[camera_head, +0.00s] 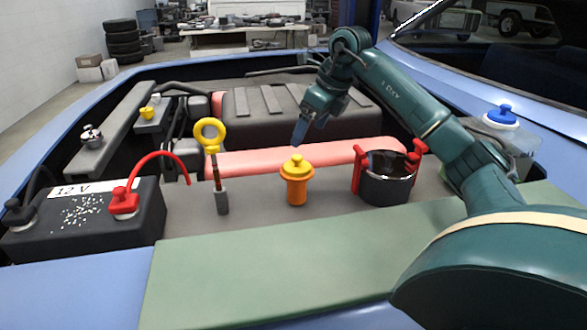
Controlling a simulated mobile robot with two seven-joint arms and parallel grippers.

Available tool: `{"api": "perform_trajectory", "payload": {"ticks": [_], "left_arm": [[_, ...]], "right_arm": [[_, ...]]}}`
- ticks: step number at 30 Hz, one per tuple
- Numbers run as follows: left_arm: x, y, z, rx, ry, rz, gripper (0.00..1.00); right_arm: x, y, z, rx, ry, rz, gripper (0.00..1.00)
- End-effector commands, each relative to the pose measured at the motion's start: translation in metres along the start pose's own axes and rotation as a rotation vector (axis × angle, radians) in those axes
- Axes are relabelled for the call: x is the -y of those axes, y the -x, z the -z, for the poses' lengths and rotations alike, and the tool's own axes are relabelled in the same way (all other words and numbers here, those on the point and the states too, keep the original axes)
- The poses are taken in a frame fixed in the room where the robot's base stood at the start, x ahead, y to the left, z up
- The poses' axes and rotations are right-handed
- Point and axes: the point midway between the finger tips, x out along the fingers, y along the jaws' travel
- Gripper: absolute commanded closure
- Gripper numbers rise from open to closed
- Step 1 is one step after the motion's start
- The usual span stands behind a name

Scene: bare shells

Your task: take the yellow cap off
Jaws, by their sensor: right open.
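The yellow cap (297,168) sits on top of an orange filler neck (297,193) in the middle of the engine bay. It has a wide rim and a small raised knob. My right gripper (298,138) is above the cap, pointing down, apart from it and open with nothing visible in it. The fingers are seen nearly edge-on, so the gap between them hardly shows. My left gripper is not in view.
A dipstick with a yellow ring (210,134) stands left of the cap. A dark canister with red clips (386,178) stands right. A 12 V battery (85,222) is at left, a blue-capped reservoir (502,118) at far right. A green mat (270,265) lies in front.

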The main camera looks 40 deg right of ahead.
Motion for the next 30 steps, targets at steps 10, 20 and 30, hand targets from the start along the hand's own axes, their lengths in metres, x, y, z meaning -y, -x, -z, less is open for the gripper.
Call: {"api": "perform_trajectory", "payload": {"ticks": [10,20,30], "left_arm": [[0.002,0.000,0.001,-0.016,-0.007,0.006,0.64],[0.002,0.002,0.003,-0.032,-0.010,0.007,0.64],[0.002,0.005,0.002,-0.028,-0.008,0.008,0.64]], "right_arm": [[0.000,-0.043,0.000,0.001,-0.001,0.000,0.15],[-0.003,-0.082,0.002,-0.001,-0.001,-0.004,0.15],[-0.002,-0.094,0.002,0.002,-0.001,-0.001,0.16]]}}
